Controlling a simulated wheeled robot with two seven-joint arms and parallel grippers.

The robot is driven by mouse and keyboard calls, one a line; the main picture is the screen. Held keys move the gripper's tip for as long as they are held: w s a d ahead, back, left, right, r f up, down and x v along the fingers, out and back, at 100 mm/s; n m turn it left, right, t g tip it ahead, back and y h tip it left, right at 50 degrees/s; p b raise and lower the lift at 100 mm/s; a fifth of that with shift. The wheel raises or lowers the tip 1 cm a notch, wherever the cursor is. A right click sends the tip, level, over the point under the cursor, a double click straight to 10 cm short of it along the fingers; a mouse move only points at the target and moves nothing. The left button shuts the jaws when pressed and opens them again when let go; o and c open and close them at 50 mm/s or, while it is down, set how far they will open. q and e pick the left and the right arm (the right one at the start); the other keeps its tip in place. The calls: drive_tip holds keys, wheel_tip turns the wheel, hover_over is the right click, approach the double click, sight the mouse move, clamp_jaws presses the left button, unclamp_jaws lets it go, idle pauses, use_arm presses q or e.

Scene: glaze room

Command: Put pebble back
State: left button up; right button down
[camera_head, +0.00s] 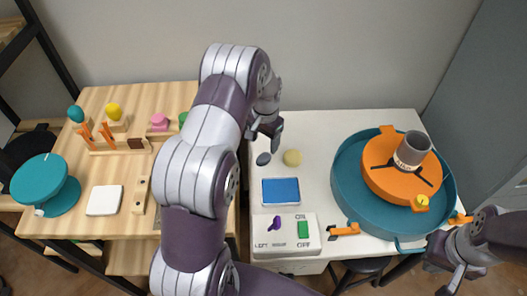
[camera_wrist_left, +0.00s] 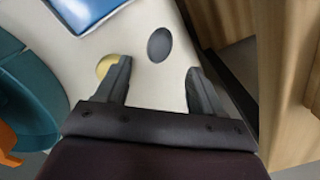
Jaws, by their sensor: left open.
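The pebble, a dark grey oval (camera_head: 263,159), lies flat on the white table. In the left wrist view the pebble (camera_wrist_left: 159,45) sits just beyond the fingertips, roughly in line with the gap between them. My left gripper (camera_head: 270,132) is open and empty; its two fingers (camera_wrist_left: 160,72) stand wide apart in the wrist view. It hangs at the back of the table, close to the pebble and not touching it. My right gripper (camera_head: 455,272) is at the lower right, below the teal basin; its jaw gap is not clear.
A round yellow sponge (camera_head: 292,158) lies beside the pebble, partly behind a finger in the wrist view. A blue pad (camera_head: 281,191) and a switch box (camera_head: 286,235) lie in front. The teal basin (camera_head: 345,205) with an orange wheel and grey cup fills the right. A wooden table (camera_head: 130,185) stands left.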

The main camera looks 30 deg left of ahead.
use_arm(q)
drive_tip(key=s+d+r, duration=0.4)
drive_tip(key=d+r, duration=0.1)
drive_tip(key=r, duration=0.3)
drive_tip(key=s+d+r, duration=0.1)
drive_tip(key=s+d, duration=0.2)
drive_tip(key=s, duration=0.5)
drive_tip(key=s+d+r+n+t, duration=0.1)
drive_tip(key=s+d+r, duration=0.1)
drive_tip(key=s, duration=0.5)
drive_tip(key=shift+s+d, duration=0.35)
drive_tip(key=shift+d, duration=0.55)
drive_tip(key=shift+s, duration=0.1)
